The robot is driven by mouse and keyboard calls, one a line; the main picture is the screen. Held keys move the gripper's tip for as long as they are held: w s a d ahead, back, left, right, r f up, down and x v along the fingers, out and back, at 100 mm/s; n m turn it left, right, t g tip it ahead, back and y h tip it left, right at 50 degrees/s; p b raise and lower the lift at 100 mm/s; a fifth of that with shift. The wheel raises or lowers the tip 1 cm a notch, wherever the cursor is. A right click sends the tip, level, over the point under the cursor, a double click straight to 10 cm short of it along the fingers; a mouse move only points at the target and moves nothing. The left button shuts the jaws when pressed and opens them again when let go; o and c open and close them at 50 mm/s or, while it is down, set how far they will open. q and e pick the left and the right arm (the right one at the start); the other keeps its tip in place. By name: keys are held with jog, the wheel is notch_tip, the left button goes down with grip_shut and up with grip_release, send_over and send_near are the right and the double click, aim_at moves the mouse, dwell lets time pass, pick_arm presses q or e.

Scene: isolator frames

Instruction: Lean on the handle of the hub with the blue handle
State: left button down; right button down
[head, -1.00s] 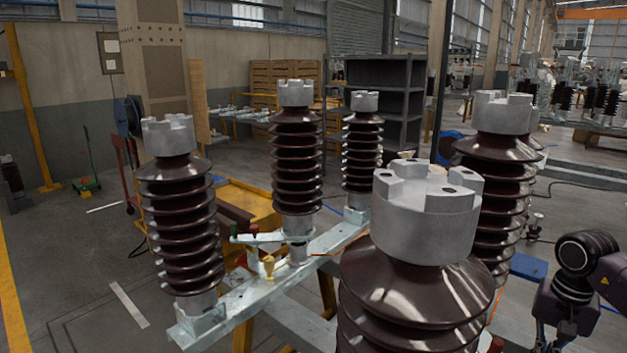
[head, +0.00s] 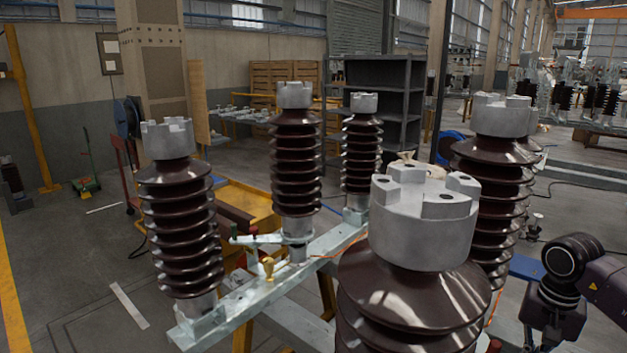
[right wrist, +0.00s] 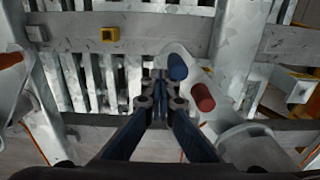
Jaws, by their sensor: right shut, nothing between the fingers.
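In the right wrist view, the blue handle (right wrist: 177,66) is a short rounded peg on a pale metal hub plate (right wrist: 183,86). A dark red handle (right wrist: 203,98) stands beside it, lower right. My right gripper (right wrist: 160,90) is shut and empty. Its fingertips appear just left of and below the blue handle in the picture; I cannot tell the gap in depth. In the head view only my right arm shows at the right edge, and I cannot make out the blue handle. My left gripper is not in view.
Tall brown ribbed insulators (head: 297,165) with grey notched caps stand on a galvanized beam (head: 250,300). A large front insulator (head: 415,290) blocks part of the head view.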

jog(key=shift+a+f, duration=0.1)
jog(key=shift+a, duration=0.25)
jog(key=shift+d, duration=0.1)
dwell(0.3)
jog(key=shift+w+d, duration=0.1)
jog(key=shift+d, duration=0.7)
jog(key=shift+r, duration=0.2)
notch_tip(320, 180, up, 9)
jog(key=p, duration=0.7)
jog(key=shift+d, duration=0.1)
